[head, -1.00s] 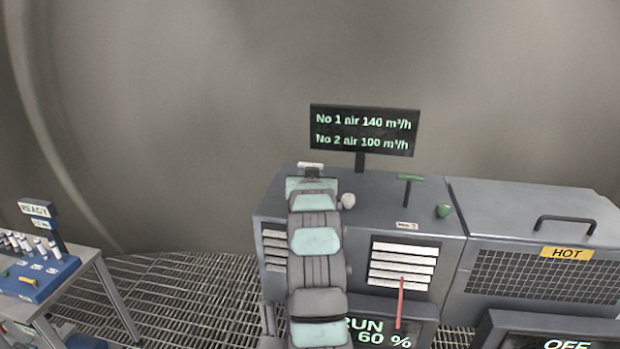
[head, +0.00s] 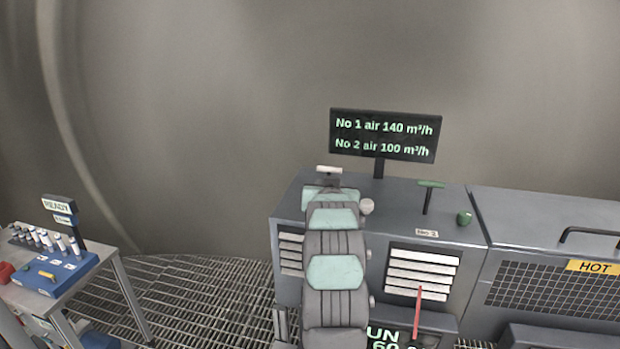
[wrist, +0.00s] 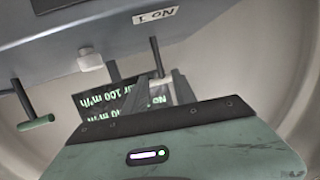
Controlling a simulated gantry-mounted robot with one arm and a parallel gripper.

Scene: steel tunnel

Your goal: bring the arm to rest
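My gripper (wrist: 165,88) shows in the wrist view as two dark grey fingers standing apart, with the display's text visible between them. It is at the cabinet's back left, beside a dark upright stem (wrist: 157,57); the stem's far end is hidden near the fingers, and I cannot tell if they touch. In the head view my arm covers the fingers. A pale crossbar (head: 329,169) shows just beyond its end. A pale round knob (head: 367,206) is right of my arm; it also shows in the wrist view (wrist: 90,58).
The grey cabinet (head: 400,206) carries a green T-handle (head: 431,184), a green knob (head: 464,217) and an air-flow display (head: 384,136). A machine marked HOT (head: 593,267) adjoins at right. A table with a blue rack (head: 55,275) stands at left. Grated floor (head: 200,295) lies between.

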